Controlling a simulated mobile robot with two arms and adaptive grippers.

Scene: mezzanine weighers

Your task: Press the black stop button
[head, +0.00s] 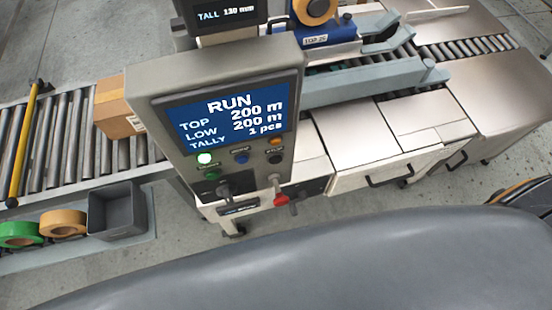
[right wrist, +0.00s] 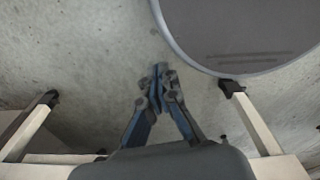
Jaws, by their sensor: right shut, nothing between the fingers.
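The control panel (head: 172,103) stands upright in the middle of the head view, its screen reading RUN. A small black button (head: 274,158) sits at the right of the panel's button row, under an orange one; its label is too small to read for certain. My right gripper (right wrist: 160,72) shows only in the right wrist view, with its fingers shut and empty above the concrete floor. It is away from the panel, which that view does not show. My left gripper is in neither view.
A cardboard box (head: 116,108) lies on the roller conveyor (head: 65,140). A grey bin (head: 118,212) stands beside tape rolls.

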